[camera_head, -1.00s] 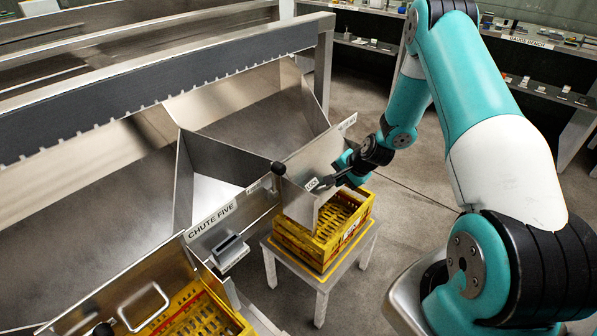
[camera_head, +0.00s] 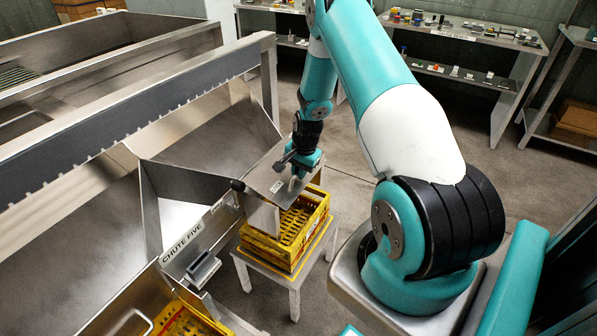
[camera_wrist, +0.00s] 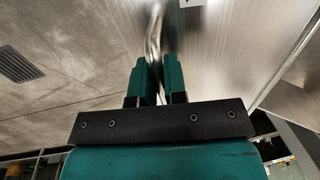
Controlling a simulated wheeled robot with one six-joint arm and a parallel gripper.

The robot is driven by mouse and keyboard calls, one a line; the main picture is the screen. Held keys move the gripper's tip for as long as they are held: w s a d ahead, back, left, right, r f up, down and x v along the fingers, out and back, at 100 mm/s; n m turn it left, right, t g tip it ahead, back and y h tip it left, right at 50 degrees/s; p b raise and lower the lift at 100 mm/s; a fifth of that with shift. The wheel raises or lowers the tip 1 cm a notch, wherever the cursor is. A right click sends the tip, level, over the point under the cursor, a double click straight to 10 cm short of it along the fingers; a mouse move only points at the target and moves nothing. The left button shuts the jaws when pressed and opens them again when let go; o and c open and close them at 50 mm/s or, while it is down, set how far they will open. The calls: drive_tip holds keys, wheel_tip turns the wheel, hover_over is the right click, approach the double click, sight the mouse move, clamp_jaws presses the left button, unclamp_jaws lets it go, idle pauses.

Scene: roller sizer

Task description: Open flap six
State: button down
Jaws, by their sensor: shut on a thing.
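The flap (camera_head: 262,179), a grey metal plate with a small white label, is at the mouth of the chute beyond the one marked CHUTE FIVE. It is tilted outward and up, over a yellow crate (camera_head: 322,208). My gripper (camera_head: 291,163) is at the flap's outer side in the head view. In the wrist view my gripper (camera_wrist: 154,82) has its two teal fingers closed around a bent metal bar handle (camera_wrist: 153,38). The flap's brushed metal face (camera_wrist: 225,55) shows behind the handle. The flap's number cannot be read.
The yellow crate stands on a small metal table (camera_head: 284,263) under the flap. A black knob (camera_head: 237,185) sticks up at the flap's left. Chute five (camera_head: 190,243) and its crate are at the front left. Open floor lies right of the small table; shelves stand behind.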

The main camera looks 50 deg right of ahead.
idle(0.3)
drive_tip(key=c, duration=1.2)
unclamp_jaws()
drive_tip(key=shift+r, duration=0.1)
wheel_tip(320, 180, up, 17)
drive_tip(key=s, duration=0.2)
drive_tip(key=shift+s+d, duration=0.25)
drive_tip(key=shift+d, duration=0.05)
drive_tip(key=s+a+r+n+y+p, duration=0.1)
drive_tip(key=a+r+n+p, duration=0.1)
drive_tip(key=a+r+n, duration=0.65)
drive_tip(key=s+a+r+n+y+p, duration=0.15)
drive_tip(key=a+r, duration=0.35)
drive_tip(key=a, duration=0.9)
drive_tip(key=s+a+r+n+p, duration=0.1)
drive_tip(key=s+a+r+n, duration=0.3)
drive_tip(key=s, duration=0.5)
drive_tip(key=s+a+r+n+g+y, duration=0.1)
drive_tip(key=s+a+r+n, duration=0.3)
drive_tip(key=s+a+n, duration=0.4)
drive_tip(key=s+a, duration=0.1)
drive_tip(key=a, duration=0.1)
drive_tip(key=shift+s+a+n+g+p, duration=0.2)
drive_tip(key=shift+a+n+g+p, duration=0.1)
drive_tip(key=shift+a+p, duration=0.1)
